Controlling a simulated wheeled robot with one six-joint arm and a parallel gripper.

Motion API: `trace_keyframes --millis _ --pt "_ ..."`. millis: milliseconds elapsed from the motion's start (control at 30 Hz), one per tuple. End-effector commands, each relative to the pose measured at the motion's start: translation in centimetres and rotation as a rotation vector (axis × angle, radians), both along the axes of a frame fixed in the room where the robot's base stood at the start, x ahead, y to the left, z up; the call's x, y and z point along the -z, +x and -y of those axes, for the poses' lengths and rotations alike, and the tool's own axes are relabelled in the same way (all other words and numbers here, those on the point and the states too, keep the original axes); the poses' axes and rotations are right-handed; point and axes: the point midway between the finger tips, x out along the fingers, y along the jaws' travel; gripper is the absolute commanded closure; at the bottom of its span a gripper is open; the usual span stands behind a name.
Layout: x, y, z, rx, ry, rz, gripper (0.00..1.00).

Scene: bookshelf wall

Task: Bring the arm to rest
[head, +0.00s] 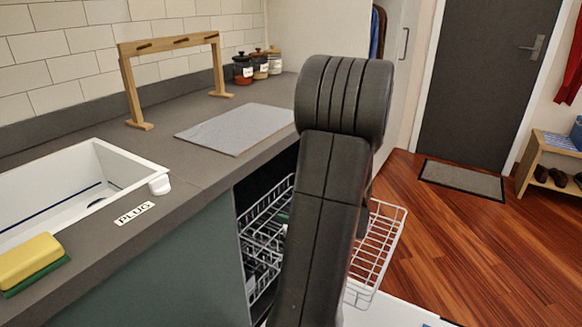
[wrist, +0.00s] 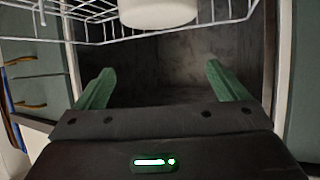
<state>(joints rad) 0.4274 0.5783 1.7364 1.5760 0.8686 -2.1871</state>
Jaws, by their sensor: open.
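My arm (head: 328,190) rises in the middle of the head view, bent at a thick dark joint above the open dishwasher. Its end is hidden behind the arm links there. In the wrist view my gripper (wrist: 155,88) has two green fingers spread wide apart, with nothing between them. The gripper faces the dark dishwasher interior (wrist: 160,75), below a white wire rack (wrist: 85,30). A white rounded object (wrist: 157,12) sits at the top of that view, beyond the fingertips; I cannot tell what it is.
In the head view the pulled-out wire rack (head: 378,250) flanks my arm. The counter holds a wooden stand (head: 172,46), grey mat (head: 232,130), jars (head: 260,64), sink (head: 85,190) and yellow sponge (head: 28,260). Wooden floor (head: 450,245) is free at right, before a dark door (head: 485,80).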

Motion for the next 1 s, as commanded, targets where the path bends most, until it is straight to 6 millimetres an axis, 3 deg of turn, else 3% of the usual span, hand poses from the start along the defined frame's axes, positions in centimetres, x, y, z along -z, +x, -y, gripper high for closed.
trace_keyframes --millis 400,567,1000 --pt "7.2 -0.1 0.0 0.002 0.005 -0.005 0.07" --pt "9.3 -0.1 0.0 0.001 0.003 -0.004 0.07" --pt "8.8 0.0 0.0 0.001 0.001 -0.002 0.07"
